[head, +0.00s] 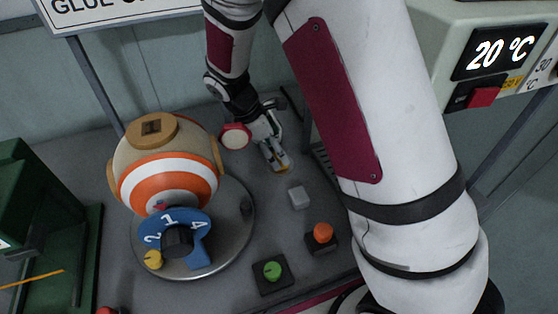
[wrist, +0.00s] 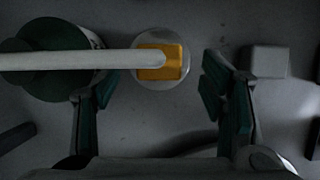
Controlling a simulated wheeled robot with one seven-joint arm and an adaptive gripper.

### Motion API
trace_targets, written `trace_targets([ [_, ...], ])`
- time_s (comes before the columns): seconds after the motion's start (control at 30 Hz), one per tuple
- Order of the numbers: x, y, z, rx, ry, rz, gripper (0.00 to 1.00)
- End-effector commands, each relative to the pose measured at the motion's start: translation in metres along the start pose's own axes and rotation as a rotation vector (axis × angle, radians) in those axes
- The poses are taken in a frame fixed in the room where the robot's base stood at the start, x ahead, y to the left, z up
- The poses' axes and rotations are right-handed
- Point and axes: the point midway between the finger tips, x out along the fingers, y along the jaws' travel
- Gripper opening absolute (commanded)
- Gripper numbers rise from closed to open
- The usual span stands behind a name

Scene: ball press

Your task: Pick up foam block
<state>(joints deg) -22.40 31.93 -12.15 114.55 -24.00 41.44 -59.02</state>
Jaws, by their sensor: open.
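The likely foam block is a small light-grey cube (head: 298,196) lying on the grey table, right of centre in the head view. It shows in the wrist view as a pale block (wrist: 267,61), just outside the right finger. My gripper (head: 276,158) points down at the table, behind and left of the cube in the head view. In the wrist view my gripper (wrist: 160,100) has its fingers wide apart with no block between them. A yellow piece (wrist: 161,62) on a pale round base lies beyond the fingertips, crossed by a pale bar (wrist: 70,60).
An orange-and-white striped ball (head: 168,182) sits on a round metal plate (head: 238,232) with a blue numbered dial (head: 175,228). A green button (head: 272,271) and an orange button (head: 323,233) stand in front of the cube. A temperature display (head: 500,50) is at upper right.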

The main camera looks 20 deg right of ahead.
Motion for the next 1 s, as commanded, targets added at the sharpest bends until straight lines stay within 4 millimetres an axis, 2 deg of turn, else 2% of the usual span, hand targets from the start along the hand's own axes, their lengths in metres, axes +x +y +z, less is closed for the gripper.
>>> trace_targets([
  [0.03,0.01,0.0,-0.002,-0.002,-0.002,-0.004,0.65],
  [0.2,0.029,0.001,-0.002,0.0,-0.001,-0.001,0.65],
  [0.5,0.034,0.001,-0.002,0.0,0.0,0.0,0.65],
  [0.7,0.034,0.001,-0.002,0.0,0.0,0.0,0.26],
  [1.0,0.034,0.001,-0.002,0.0,0.0,0.0,0.23],
])
